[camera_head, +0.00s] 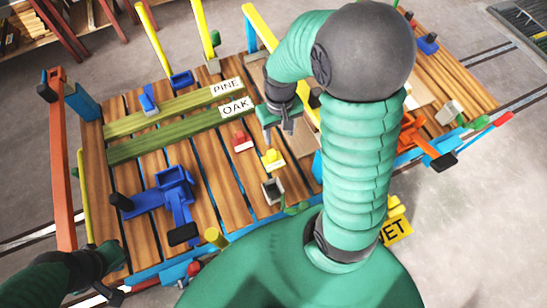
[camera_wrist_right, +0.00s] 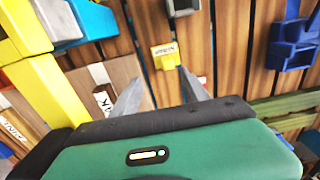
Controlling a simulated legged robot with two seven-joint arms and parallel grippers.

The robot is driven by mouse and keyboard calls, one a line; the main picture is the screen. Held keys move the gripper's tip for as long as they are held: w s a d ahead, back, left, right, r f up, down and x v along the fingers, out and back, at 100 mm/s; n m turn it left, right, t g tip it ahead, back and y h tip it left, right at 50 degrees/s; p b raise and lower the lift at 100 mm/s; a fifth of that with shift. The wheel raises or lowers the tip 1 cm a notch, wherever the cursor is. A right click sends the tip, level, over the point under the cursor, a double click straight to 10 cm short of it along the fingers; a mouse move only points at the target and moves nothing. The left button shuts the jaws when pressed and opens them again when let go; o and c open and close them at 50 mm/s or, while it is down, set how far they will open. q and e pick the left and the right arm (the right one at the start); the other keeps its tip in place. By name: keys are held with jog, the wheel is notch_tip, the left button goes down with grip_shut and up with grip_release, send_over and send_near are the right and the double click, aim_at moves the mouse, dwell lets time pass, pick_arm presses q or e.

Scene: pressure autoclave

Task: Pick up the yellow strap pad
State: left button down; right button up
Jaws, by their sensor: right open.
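The yellow strap pad (camera_head: 273,159) is a small yellow block with a raised top, lying on the wooden slats near the middle of the platform. In the right wrist view the pad (camera_wrist_right: 165,57) shows dark lettering and lies beyond my fingertips, between their lines. My right gripper (camera_head: 286,126) is above the slats, up and slightly right of the pad in the head view. Its two fingers (camera_wrist_right: 160,84) are spread and empty, apart from the pad. My left gripper (camera_head: 108,290) is at the lower left, by the platform's edge; its fingers are too small to read.
A red pad (camera_head: 242,142) and a grey open block (camera_head: 272,191) lie close to the yellow pad. Blue clamps (camera_head: 165,195) are on the left slats. Green planks (camera_head: 175,122) carry PINE and OAK labels. Upright posts (camera_head: 154,42) line the far edge.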

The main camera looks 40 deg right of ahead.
jog(key=b, duration=0.2)
send_over(273, 155)
jog(key=f, duration=0.8)
jog(key=shift+s+a, duration=0.2)
jog(key=shift+s, duration=0.2)
jog(key=shift+a+f, duration=0.1)
jog(key=shift+f, duration=0.25)
jog(key=f, duration=0.3)
jog(key=d+f+b, duration=0.1)
jog(key=f, duration=0.1)
jog(key=shift+w+f, duration=0.35)
jog(key=shift+w, duration=0.05)
jog(key=shift+a+r, duration=0.15)
jog(key=shift+a, duration=0.05)
jog(key=shift+c, duration=0.3)
jog(key=shift+s+a+r, duration=0.1)
jog(key=shift+a, duration=0.1)
jog(key=c, duration=0.5)
jog(key=shift+d, duration=0.1)
jog(key=c, duration=0.4)
pick_arm(q)
jog(key=f, duration=0.2)
jog(key=a+f, duration=0.1)
jog(key=shift+w+f, duration=0.1)
jog(key=shift+f, duration=0.25)
pick_arm(e)
jog(key=shift+d, duration=0.1)
grip_shut()
